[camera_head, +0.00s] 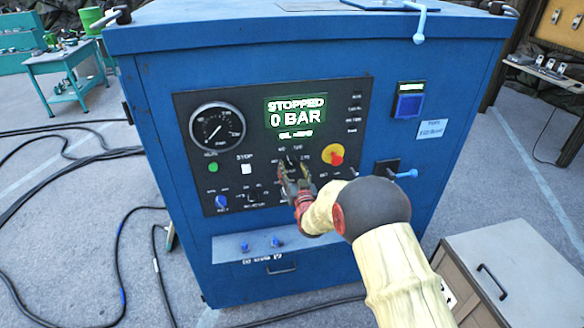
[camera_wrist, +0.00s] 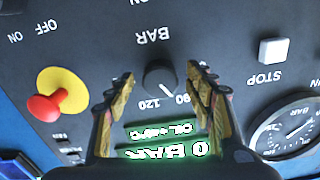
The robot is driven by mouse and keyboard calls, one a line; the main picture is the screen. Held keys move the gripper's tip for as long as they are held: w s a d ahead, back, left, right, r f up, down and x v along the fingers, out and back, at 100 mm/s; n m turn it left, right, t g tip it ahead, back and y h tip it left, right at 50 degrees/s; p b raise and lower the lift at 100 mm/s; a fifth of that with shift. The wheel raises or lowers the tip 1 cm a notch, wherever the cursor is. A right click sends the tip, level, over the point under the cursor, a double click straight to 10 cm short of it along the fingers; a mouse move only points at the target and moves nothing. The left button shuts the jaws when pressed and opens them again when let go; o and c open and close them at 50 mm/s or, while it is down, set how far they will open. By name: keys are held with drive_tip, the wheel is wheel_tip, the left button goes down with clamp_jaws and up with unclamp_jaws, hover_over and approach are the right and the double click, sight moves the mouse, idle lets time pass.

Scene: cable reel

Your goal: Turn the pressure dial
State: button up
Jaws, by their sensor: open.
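The pressure dial (camera_wrist: 160,80) is a black round knob with a white pointer line, on a dark panel marked BAR. In the wrist view it sits between the two fingertips of my gripper (camera_wrist: 163,73), with a gap on each side. The fingers are open, and I cannot tell how deep they reach around the knob. In the head view my gripper (camera_head: 291,165) is at the panel's middle, below the display (camera_head: 296,116), which reads STOPPED and 0 BAR. There the gripper mostly hides the dial. The wrist view is turned upside down.
A red knob on a yellow disc (camera_head: 333,154), a white STOP button (camera_head: 246,169), a green button (camera_head: 213,168) and a round gauge (camera_head: 217,127) surround the dial. A blue switch (camera_head: 410,103) and a lever (camera_head: 403,174) sit right. A cabinet (camera_head: 520,250) stands lower right.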

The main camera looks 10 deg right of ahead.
drive_tip(key=shift+w, duration=0.6)
drive_tip(key=c, duration=0.4)
drive_tip(key=c, duration=0.7)
drive_tip(key=shift+c, duration=0.3)
